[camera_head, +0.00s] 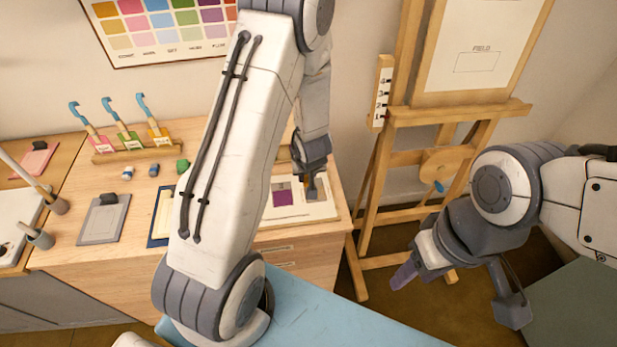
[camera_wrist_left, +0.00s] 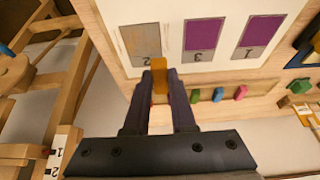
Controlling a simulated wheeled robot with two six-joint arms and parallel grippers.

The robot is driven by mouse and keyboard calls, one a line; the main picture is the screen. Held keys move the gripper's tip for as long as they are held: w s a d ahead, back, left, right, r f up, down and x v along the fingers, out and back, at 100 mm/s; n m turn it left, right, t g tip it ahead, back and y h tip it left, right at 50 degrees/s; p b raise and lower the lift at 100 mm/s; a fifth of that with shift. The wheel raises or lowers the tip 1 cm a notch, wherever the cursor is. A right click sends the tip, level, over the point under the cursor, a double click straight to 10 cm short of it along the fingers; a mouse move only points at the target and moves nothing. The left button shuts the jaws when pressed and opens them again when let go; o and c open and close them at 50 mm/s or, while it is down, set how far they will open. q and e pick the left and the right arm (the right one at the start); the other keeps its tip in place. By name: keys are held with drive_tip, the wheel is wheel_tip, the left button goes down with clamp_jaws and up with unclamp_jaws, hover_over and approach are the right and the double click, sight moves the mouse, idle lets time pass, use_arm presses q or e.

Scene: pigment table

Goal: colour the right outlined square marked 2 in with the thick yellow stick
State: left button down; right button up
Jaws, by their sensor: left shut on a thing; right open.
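My left gripper (camera_wrist_left: 160,88) is shut on the thick yellow stick (camera_wrist_left: 161,70). In the left wrist view the stick's end is at the lower right edge of the square marked 2 (camera_wrist_left: 138,42); I cannot tell whether it touches the paper. That square looks grey-tan. Beside it are the squares marked 3 (camera_wrist_left: 204,40) and 1 (camera_wrist_left: 258,36), mostly purple with grey number strips. In the head view my left gripper (camera_head: 312,188) is over the sheet (camera_head: 320,212), and my arm hides part of it. My right gripper (camera_head: 458,290) is open and empty, off the table.
Green, blue and pink sticks (camera_wrist_left: 218,95) lie on a wooden strip near the sheet. A rack with blue-handled tools (camera_head: 130,145), a grey board (camera_head: 103,220) and small blocks (camera_head: 153,170) are on the table's left. An easel (camera_head: 455,115) stands at the right.

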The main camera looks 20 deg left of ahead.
use_arm(q)
drive_tip(key=w+d+p, duration=0.2)
drive_tip(key=d+p, duration=0.2)
drive_tip(key=p, duration=0.1)
drive_tip(key=b, duration=0.5)
hover_over(324, 193)
drive_tip(key=s, duration=0.1)
drive_tip(key=f, duration=0.3)
drive_tip(key=d+f, duration=0.1)
drive_tip(key=f, duration=0.1)
drive_tip(key=shift+s+f, duration=0.1)
drive_tip(key=shift+f, duration=0.05)
drive_tip(key=shift+f+b, duration=0.9)
drive_tip(key=shift+a, duration=0.1)
drive_tip(key=shift+s+a+b, duration=0.55)
drive_tip(key=shift+a+b, duration=0.25)
drive_tip(key=shift+a, duration=0.1)
drive_tip(key=shift+s+a+r, duration=0.1)
drive_tip(key=shift+s+a, duration=0.15)
drive_tip(key=shift+a, duration=0.05)
